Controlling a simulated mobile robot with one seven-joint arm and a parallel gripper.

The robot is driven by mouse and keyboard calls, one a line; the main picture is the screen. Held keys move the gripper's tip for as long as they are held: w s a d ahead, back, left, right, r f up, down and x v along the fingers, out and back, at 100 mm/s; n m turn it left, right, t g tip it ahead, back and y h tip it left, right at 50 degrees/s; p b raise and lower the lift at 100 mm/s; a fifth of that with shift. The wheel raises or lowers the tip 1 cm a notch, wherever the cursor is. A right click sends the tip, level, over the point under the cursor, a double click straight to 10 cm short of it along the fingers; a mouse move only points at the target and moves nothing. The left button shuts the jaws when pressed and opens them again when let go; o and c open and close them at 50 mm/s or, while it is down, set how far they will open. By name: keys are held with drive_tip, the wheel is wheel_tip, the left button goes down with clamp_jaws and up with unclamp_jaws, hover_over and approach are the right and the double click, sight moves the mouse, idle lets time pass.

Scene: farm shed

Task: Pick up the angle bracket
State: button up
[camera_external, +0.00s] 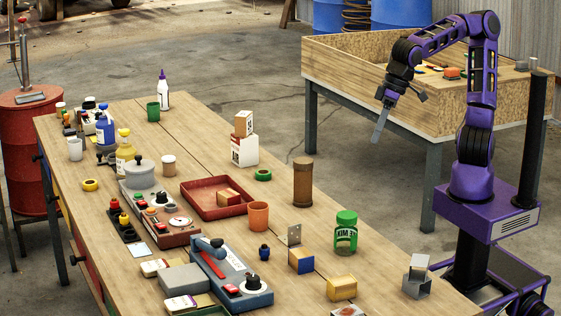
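A small grey metal plate with holes, which looks like the angle bracket (294,235), stands upright at the blue-and-tan box (301,260) on the long wooden table (330,215). I cannot tell if it rests on the box or just behind it. Another grey metal piece (417,286) with a tilted plate on top stands near the table's right end. My gripper (380,124) is up in the air, well above and apart from both, near the wooden bin. It points down and is seen edge-on, so its opening is hidden.
A green-lidded jar (346,235), a brown cylinder (303,182), an orange cup (258,215) and a yellow box (342,288) stand around the bracket. A red tray (192,191) lies farther left. The wooden bin (350,86) stands behind. The table's right strip is mostly clear.

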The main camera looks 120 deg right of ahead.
drive_tip(key=w+d+r+m+h, duration=0.3)
drive_tip(key=w+d+m, duration=0.1)
drive_tip(key=w+m, duration=0.15)
drive_tip(key=w+d+r+m+h, duration=0.3)
drive_tip(key=w+d+m+h, duration=0.15)
drive_tip(key=w, duration=0.25)
wheel_tip(320, 180, up, 5)
drive_tip(key=s+g+b, duration=0.2)
drive_tip(key=n+g+y+p, duration=0.3)
drive_tip(key=n+y, duration=0.5)
drive_tip(key=n, duration=1)
hover_over(291, 229)
wheel_tip(291, 229, down, 15)
drive_tip(key=shift+t, duration=0.4)
drive_tip(key=shift+f+b, duration=0.65)
drive_tip(key=shift+f, duration=8.35)
clamp_jaws()
